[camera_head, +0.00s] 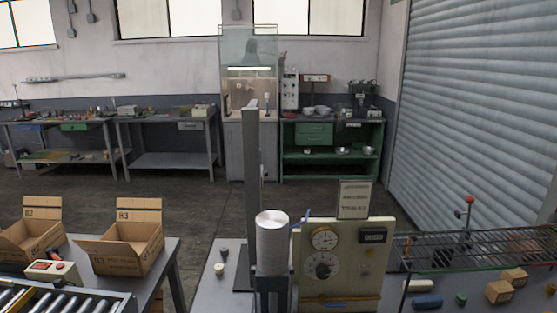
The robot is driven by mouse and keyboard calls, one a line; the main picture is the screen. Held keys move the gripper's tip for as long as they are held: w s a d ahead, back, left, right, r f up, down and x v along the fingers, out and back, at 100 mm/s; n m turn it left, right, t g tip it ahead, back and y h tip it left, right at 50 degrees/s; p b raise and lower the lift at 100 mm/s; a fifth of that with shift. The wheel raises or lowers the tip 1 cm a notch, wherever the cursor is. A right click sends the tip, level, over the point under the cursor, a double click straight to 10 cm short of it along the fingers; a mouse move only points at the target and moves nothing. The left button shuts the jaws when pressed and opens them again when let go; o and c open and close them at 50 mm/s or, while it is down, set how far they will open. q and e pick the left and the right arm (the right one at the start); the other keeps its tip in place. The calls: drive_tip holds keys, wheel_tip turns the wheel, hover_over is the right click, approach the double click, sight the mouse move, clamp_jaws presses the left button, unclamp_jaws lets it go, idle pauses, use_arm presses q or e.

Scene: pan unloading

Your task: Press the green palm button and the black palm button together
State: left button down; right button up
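A small dark knob (224,252), which looks like a black palm button, stands on the grey bench left of the grey post. A pale cream knob (219,269) stands just in front of it. A small green knob-like piece (461,299) sits on the right-hand bench under the wire rack; I cannot tell whether it is the green palm button. Neither of my grippers shows in the head view, and nothing is seen touching these knobs.
A grey post (250,190) and a metal cylinder (272,245) stand in the middle, beside a cream gauge panel (340,265). A wire rack (480,245) overhangs the right bench. Open cartons (128,250) and a roller conveyor (70,303) are at left.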

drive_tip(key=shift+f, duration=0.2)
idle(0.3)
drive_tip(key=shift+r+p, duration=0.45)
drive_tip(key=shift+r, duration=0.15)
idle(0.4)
